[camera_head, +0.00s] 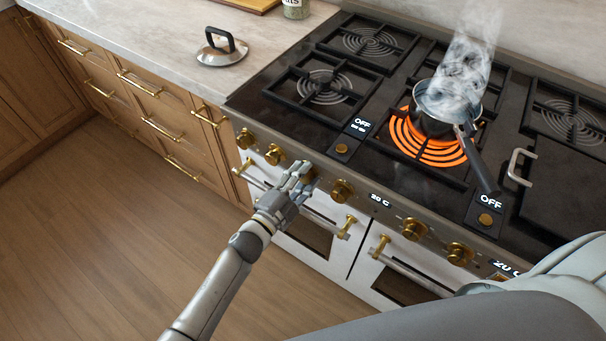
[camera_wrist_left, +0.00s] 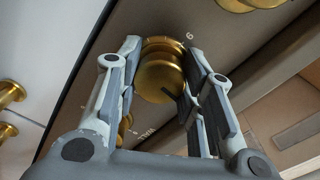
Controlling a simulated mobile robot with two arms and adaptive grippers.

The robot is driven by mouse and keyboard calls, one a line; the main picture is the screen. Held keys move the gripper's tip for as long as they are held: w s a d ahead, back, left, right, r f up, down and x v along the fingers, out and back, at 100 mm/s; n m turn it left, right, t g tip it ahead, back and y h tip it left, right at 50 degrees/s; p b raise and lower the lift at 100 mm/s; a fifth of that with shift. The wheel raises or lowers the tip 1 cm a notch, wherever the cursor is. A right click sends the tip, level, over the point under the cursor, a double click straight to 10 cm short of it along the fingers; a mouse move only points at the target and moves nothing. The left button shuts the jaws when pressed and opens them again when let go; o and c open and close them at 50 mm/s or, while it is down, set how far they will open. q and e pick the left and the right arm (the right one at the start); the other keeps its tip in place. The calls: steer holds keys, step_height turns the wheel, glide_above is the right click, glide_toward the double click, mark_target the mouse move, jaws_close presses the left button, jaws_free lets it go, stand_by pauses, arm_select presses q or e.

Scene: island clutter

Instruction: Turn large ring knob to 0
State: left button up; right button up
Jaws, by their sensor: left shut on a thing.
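A row of brass knobs lines the stove's front panel. My left gripper (camera_head: 300,176) reaches one knob, mostly hidden behind its fingers in the head view. The left wrist view shows this brass knob (camera_wrist_left: 162,78) between the two fingers of the left gripper (camera_wrist_left: 162,92), which is shut on it. The large ring (camera_head: 428,142) on the stove glows orange. My right gripper is not in view.
A smoking pan (camera_head: 434,124) stands on the glowing ring, its handle (camera_head: 482,170) pointing toward the front. Neighbouring knobs (camera_head: 273,154) (camera_head: 342,191) sit close on both sides. Oven handles (camera_head: 320,216) lie below. A pot lid (camera_head: 222,50) rests on the counter.

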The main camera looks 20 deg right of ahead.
arm_select(q)
steer(key=shift+n, duration=0.6)
steer(key=shift+f, duration=0.1)
steer(key=o, duration=1)
steer(key=shift+o, duration=0.2)
steer(key=v, duration=1.2)
